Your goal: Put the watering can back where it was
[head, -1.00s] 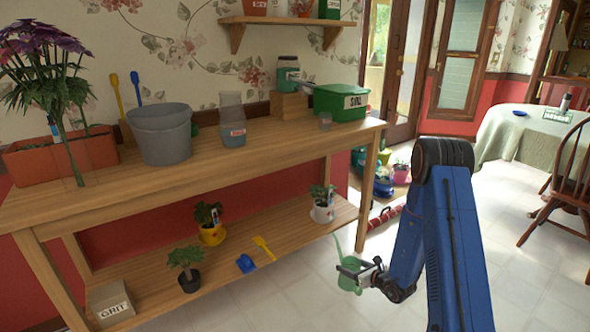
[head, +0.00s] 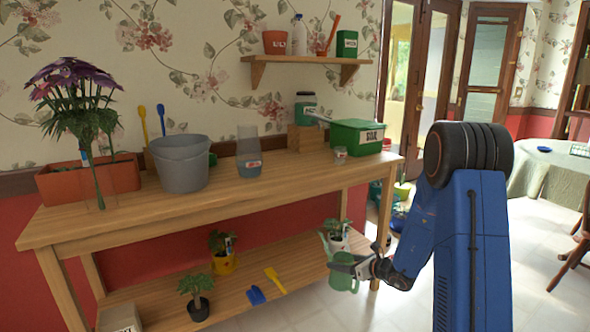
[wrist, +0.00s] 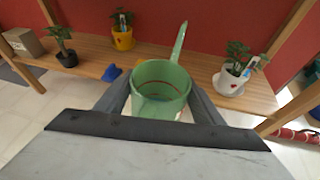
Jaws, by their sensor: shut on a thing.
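The light green watering can (head: 341,280) is in my gripper (head: 354,266), near the right end of the lower shelf of the wooden bench. In the wrist view the watering can (wrist: 161,88) sits upright between the two fingers of my gripper (wrist: 160,105), with its open top toward the camera. Its spout points away, toward the bench. The can appears in front of the shelf's front edge, over the floor. The lower shelf (head: 240,293) holds potted plants and small tools.
A white pot with a plant (wrist: 229,80) stands on the shelf, right of the can. A yellow pot (wrist: 123,40), a black pot (head: 198,308), a blue scoop (head: 256,296) and a yellow tool (head: 275,280) are further left. A bench leg (wrist: 290,112) is at the right.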

